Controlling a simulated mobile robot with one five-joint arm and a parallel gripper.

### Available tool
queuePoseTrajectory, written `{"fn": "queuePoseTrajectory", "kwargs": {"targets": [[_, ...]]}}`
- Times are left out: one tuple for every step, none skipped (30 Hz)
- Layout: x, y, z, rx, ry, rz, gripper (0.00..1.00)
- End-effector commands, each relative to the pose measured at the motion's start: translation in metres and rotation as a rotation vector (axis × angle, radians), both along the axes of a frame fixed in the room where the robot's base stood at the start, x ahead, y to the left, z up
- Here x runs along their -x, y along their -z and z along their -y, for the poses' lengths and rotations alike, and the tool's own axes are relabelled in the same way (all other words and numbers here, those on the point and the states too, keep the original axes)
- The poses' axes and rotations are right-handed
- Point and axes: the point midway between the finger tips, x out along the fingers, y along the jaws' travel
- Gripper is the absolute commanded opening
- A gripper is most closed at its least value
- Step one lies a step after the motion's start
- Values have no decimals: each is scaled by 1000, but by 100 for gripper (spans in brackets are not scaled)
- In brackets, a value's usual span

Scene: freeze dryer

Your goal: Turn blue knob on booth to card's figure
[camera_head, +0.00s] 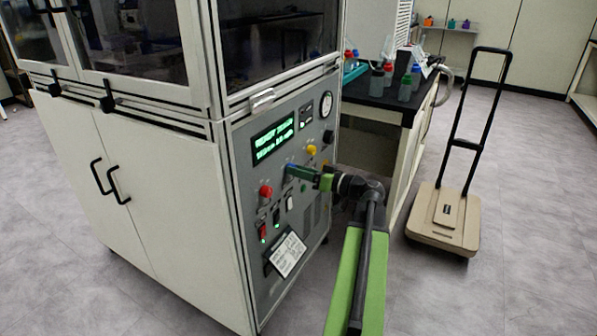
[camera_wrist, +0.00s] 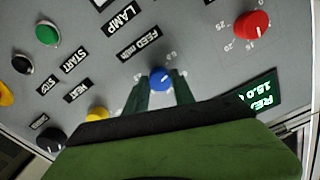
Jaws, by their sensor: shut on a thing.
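The booth (camera_head: 228,180) is a grey-white cabinet with a control panel on its right face. The blue knob (camera_wrist: 161,77) is on that panel under the label FEED ml/min, with a white pointer mark and a scale too small to read. My gripper (camera_wrist: 160,84) is shut on the blue knob, one dark green finger on each side. In the head view my gripper (camera_head: 303,172) reaches the panel from the right and hides most of the knob. The white card (camera_head: 288,254) sits tilted low on the panel; its print is too small to read.
A red knob (camera_wrist: 252,25), a yellow knob (camera_wrist: 97,113) and a green button (camera_wrist: 47,33) are around the blue one. A lit green display (camera_head: 272,140) is above. A bench with bottles (camera_head: 375,92) and a hand trolley (camera_head: 448,215) stand right; floor between is clear.

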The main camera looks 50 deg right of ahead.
Motion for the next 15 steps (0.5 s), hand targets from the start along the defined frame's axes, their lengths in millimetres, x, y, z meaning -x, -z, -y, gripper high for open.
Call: {"fn": "queuePoseTrajectory", "kwargs": {"targets": [[0,0,0,-42,1,-11,0],[0,0,0,-70,1,-18,0],[0,0,0,-107,1,-27,0],[0,0,0,-135,1,-34,0],[0,0,0,-162,1,-40,0],[0,0,0,-200,1,-50,0],[0,0,0,-227,1,-56,0],[0,0,0,-254,1,-63,0],[0,0,0,-291,1,-72,0],[0,0,0,-318,1,-79,0],[0,0,0,-344,1,-85,0],[0,0,0,-379,1,-94,0],[0,0,0,-404,1,-100,0],[0,0,0,-428,1,-106,0],[0,0,0,-459,1,-114,0]]}}
